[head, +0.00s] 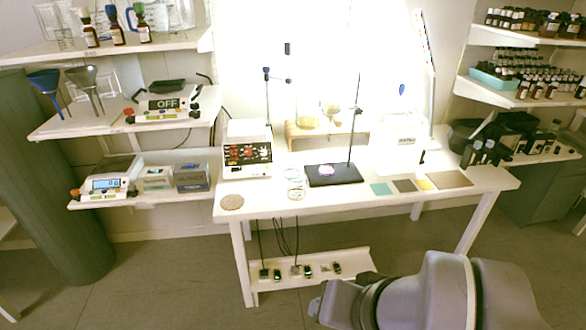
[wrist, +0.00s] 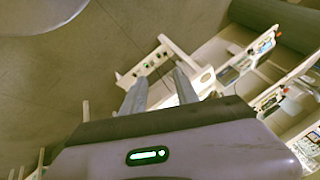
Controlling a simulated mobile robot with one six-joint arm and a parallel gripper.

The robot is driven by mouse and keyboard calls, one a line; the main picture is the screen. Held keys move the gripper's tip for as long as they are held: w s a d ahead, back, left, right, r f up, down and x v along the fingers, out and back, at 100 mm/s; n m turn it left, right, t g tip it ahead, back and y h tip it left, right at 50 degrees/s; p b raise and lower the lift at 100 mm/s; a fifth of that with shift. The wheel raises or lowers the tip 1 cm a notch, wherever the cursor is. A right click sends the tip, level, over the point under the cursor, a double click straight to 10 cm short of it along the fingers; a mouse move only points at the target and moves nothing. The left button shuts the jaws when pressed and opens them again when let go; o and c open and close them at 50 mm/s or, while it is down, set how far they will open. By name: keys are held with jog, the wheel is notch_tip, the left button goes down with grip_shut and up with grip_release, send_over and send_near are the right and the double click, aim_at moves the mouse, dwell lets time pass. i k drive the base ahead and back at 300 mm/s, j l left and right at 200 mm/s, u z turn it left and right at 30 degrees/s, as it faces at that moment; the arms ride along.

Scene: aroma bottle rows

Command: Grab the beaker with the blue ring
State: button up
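A small clear glass vessel with a bluish rim (head: 292,173) stands on the white table (head: 330,202), right of the white box with red knobs. It looks like the beaker with the blue ring, but it is small and washed out. A similar clear vessel with a yellowish-brown rim (head: 295,193) stands just in front of it. My gripper (head: 316,306) is low in front of the table, well apart from both vessels. In the wrist view its two fingers (wrist: 160,78) are spread with nothing between them. I cannot make out the beaker there.
The white box (head: 247,150) stands left of the vessels. A dark stand base (head: 334,175) with a tall rod is close on their right. A round brown mat (head: 232,202) lies at the table's front left. A low shelf (head: 350,265) holds small devices. The floor in front is clear.

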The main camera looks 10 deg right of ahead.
aim_at(327, 159)
jog(key=i+j+z, duration=0.55)
jog(key=z, duration=0.15)
jog(key=i+j+z, duration=0.7)
jog(key=j, duration=0.25)
jog(key=j+z, duration=0.35)
jog(key=j, duration=0.15)
